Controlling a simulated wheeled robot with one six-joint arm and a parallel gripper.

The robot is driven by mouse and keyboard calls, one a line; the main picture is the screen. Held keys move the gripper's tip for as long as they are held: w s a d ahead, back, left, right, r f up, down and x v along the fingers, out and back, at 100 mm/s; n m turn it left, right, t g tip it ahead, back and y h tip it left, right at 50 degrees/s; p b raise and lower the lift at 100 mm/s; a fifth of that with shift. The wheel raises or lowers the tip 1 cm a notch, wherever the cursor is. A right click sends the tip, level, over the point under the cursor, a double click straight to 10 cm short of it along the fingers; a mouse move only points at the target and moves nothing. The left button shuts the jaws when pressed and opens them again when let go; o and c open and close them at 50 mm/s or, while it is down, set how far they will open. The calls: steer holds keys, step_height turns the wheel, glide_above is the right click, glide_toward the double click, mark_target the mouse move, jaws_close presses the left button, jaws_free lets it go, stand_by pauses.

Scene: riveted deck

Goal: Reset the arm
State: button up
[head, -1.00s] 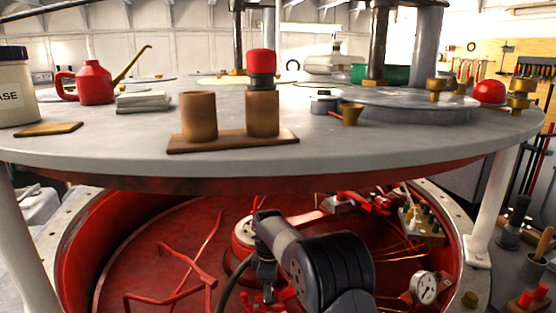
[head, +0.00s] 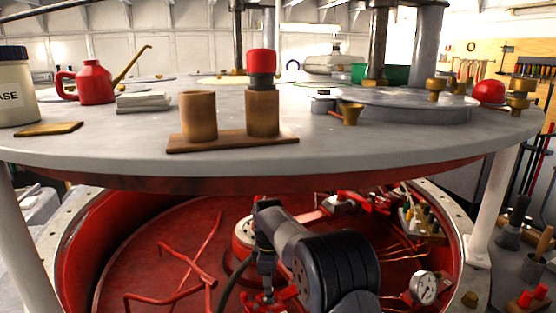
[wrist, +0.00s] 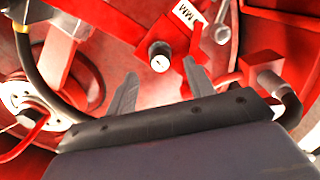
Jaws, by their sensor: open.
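My arm is folded low in front of the round grey table, beneath the level of its top, in the head view. My gripper shows in the wrist view (wrist: 158,90) with its two grey fingers spread apart and nothing between them. Beyond the fingertips is red machinery with a round, pale-faced knob (wrist: 160,58). In the head view the fingers cannot be made out clearly among the red parts.
The grey tabletop (head: 350,155) overhangs my arm. A pressure gauge (head: 424,288) sits low at the right.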

step_height(320, 180, down, 4)
steer(key=shift+r, duration=0.1)
step_height(320, 180, up, 6)
steer(key=p, duration=0.2)
steer(key=shift+p, duration=0.3)
steer(key=shift+a, duration=0.1)
